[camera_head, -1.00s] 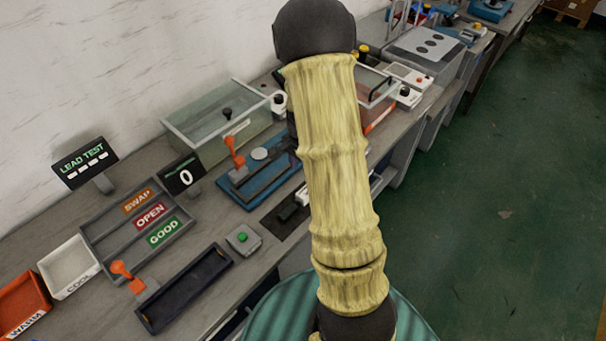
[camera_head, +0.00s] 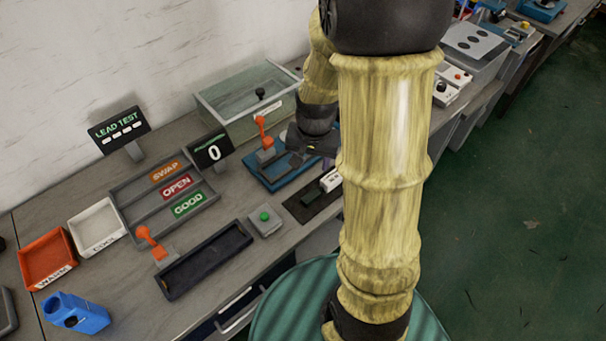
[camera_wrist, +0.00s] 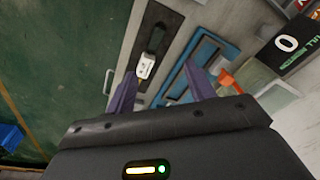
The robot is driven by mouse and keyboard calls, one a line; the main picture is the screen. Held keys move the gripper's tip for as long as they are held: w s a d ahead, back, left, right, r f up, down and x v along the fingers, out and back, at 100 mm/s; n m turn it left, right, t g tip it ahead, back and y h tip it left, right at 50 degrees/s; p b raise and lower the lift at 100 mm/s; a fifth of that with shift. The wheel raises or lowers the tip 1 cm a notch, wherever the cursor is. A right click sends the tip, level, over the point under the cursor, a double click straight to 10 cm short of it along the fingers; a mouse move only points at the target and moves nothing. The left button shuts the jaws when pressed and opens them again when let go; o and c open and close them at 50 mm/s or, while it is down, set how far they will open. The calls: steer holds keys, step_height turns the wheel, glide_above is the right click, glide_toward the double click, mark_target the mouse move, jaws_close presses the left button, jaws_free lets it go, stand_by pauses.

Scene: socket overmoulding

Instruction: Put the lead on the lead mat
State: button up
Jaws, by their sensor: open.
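A dark rectangular mat (camera_head: 294,210) lies on the bench, and it also shows in the wrist view (camera_wrist: 151,19). A small piece with a white end (camera_head: 331,180) and a black part (camera_head: 309,196) lies on it; it looks like the lead, but I cannot tell for sure. My gripper (camera_wrist: 160,82) is open and appears empty, above the bench. In the head view my arm partly hides the gripper and the mat's right end.
A blue fixture (camera_head: 268,180) with an orange lever stands beside the mat, near a glass-sided tank (camera_head: 240,120). A green-button box (camera_head: 265,222) and a black tray (camera_head: 205,262) lie to the left. A sorting tray (camera_head: 135,212) is further left.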

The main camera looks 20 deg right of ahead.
steer(key=s+a+r+n+t, duration=0.1)
steer(key=s+a+r+n, duration=0.2)
steer(key=s+a+n, duration=0.2)
steer(key=shift+s+r+n, duration=0.4)
steer(key=shift+s+n, duration=0.3)
steer(key=shift+s, duration=0.25)
